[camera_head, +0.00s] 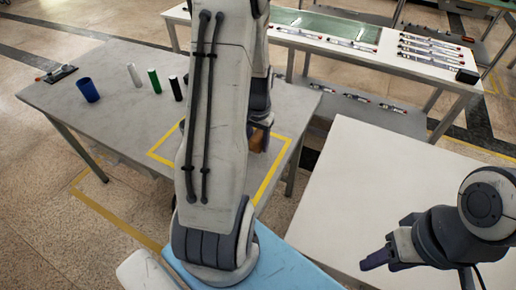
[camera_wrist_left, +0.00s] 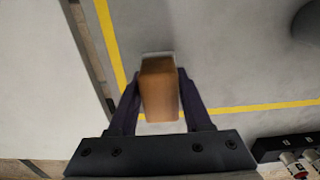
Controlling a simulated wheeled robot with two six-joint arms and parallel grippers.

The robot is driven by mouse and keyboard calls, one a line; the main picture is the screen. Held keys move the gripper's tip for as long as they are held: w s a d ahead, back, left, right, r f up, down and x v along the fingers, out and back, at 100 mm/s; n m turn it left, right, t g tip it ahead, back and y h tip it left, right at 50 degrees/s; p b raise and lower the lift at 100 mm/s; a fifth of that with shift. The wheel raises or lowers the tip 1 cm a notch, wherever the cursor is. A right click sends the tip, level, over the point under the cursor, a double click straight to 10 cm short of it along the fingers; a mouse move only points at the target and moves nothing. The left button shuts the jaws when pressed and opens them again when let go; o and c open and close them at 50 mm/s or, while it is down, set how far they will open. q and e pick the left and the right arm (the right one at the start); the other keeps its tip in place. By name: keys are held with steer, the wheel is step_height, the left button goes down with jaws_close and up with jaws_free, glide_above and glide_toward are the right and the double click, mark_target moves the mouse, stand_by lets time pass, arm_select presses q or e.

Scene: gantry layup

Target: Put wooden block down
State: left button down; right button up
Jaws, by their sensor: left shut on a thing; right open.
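The wooden block (camera_wrist_left: 160,92) is a brown block held between the two dark fingers of my left gripper (camera_wrist_left: 160,105) in the left wrist view. Beyond it lies the grey table with a yellow taped outline. In the head view the block (camera_head: 257,141) shows only partly, behind my left arm, over the right part of the grey table (camera_head: 105,125). I cannot tell whether the block touches the table top. My right gripper (camera_head: 377,259) is at the lower right, over the white table, with no object seen in it.
A blue cup (camera_head: 88,90), a white cylinder (camera_head: 134,76), a green one (camera_head: 154,81) and a black one (camera_head: 176,88) stand on the grey table's left half. A white table (camera_head: 350,190) is at the right. A bench (camera_head: 400,62) with several tools stands behind.

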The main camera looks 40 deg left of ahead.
mark_target(258, 152)
arm_select(q)
step_height(258, 152, down, 3)
steer(key=shift+f, duration=0.1)
steer(key=shift+f, duration=0.2)
steer(key=shift+c, duration=1.7)
jaws_free()
steer(key=shift+s, duration=0.1)
steer(key=shift+d+f, duration=0.1)
